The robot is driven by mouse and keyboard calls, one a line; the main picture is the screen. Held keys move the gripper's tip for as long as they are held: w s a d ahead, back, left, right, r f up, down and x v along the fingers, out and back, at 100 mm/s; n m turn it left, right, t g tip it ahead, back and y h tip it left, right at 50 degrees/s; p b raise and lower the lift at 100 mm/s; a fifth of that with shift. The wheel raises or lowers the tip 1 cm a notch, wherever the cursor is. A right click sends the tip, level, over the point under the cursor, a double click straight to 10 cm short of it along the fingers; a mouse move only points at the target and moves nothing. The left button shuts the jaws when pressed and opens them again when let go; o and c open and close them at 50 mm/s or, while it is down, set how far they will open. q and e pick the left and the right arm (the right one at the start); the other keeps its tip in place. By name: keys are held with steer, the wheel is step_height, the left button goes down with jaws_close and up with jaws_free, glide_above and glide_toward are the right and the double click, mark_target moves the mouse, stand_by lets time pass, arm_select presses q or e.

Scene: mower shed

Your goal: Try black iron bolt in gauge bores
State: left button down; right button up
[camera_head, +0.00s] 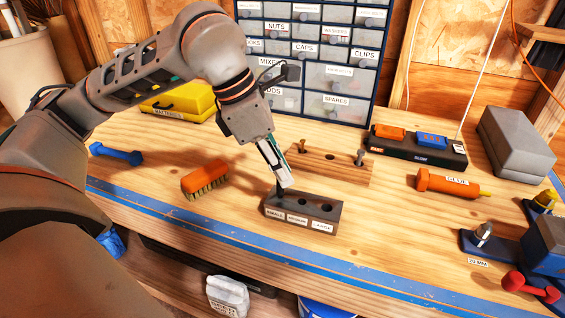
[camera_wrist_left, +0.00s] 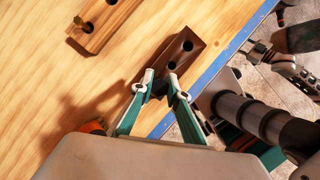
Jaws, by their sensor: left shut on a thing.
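My left gripper (camera_head: 287,184) is shut on the black iron bolt (camera_head: 279,190), and its two fingertips also show in the left wrist view (camera_wrist_left: 163,88). The bolt is mostly hidden by the fingers. The dark gauge block (camera_head: 301,222) lies on the bench with labels SMALL, MEDIUM and LARGE on its front. The bolt is at the SMALL end; I cannot tell how far it is in that bore. The MEDIUM and LARGE bores show empty, and the block also shows in the left wrist view (camera_wrist_left: 195,42).
Behind the gauge stands a wooden block (camera_head: 345,175) with two bolts in it and an empty hole between them. An orange brush (camera_head: 205,179) lies left, a blue dumbbell-shaped piece (camera_head: 116,154) farther left. An orange GLUE tube (camera_head: 447,183) and a blue vise (camera_head: 545,240) are right.

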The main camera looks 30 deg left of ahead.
arm_select(q)
steer(key=shift+f, duration=0.15)
arm_select(e)
steer(key=shift+w+r, duration=0.2)
steer(key=shift+r, duration=0.1)
arm_select(q)
steer(key=shift+f, duration=0.25)
arm_select(e)
steer(key=shift+s+f, duration=0.15)
steer(key=shift+f, duration=0.2)
arm_select(q)
steer(key=shift+r, duration=0.15)
arm_select(e)
steer(key=shift+r, duration=0.15)
arm_select(q)
steer(key=shift+r, duration=0.2)
arm_select(e)
steer(key=shift+r, duration=0.2)
steer(key=shift+r, duration=0.1)
arm_select(q)
steer(key=shift+f, duration=0.35)
arm_select(e)
steer(key=shift+f, duration=0.3)
arm_select(q)
steer(key=shift+r+p, duration=0.3)
steer(key=shift+r, duration=0.05)
arm_select(e)
steer(key=shift+r, duration=0.45)
stand_by(1.0)
